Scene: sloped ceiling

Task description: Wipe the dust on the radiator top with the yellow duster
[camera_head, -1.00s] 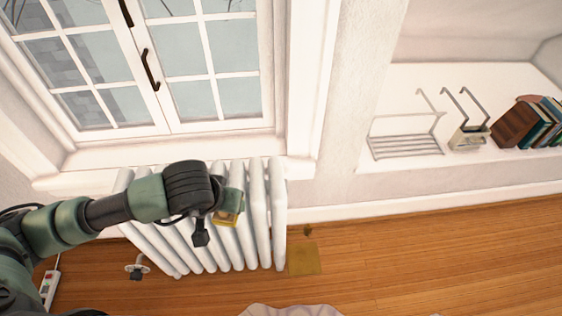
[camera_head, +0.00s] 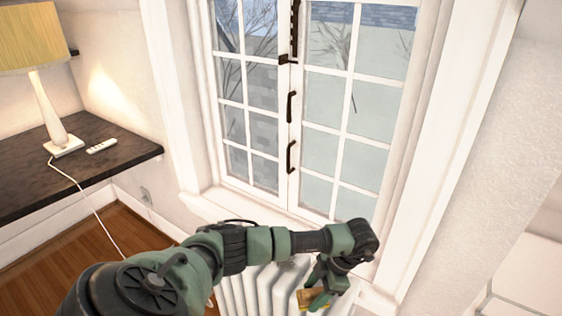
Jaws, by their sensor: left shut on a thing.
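The white ribbed radiator (camera_head: 262,288) stands under the window at the bottom of the head view, partly hidden by my left arm. My left gripper (camera_head: 320,292) is shut on the yellow duster (camera_head: 311,298), over the right part of the radiator. Only a small part of the duster shows below the fingers. I cannot tell whether it touches the radiator top. I cannot make out any dust on the visible ribs. My right gripper is out of view.
The window (camera_head: 300,110) and its white sill (camera_head: 220,203) are just behind my left arm. A dark shelf (camera_head: 110,160) at the left holds a lit lamp (camera_head: 60,120) and a white remote-like item (camera_head: 102,146). Wooden floor (camera_head: 85,250) shows at the lower left.

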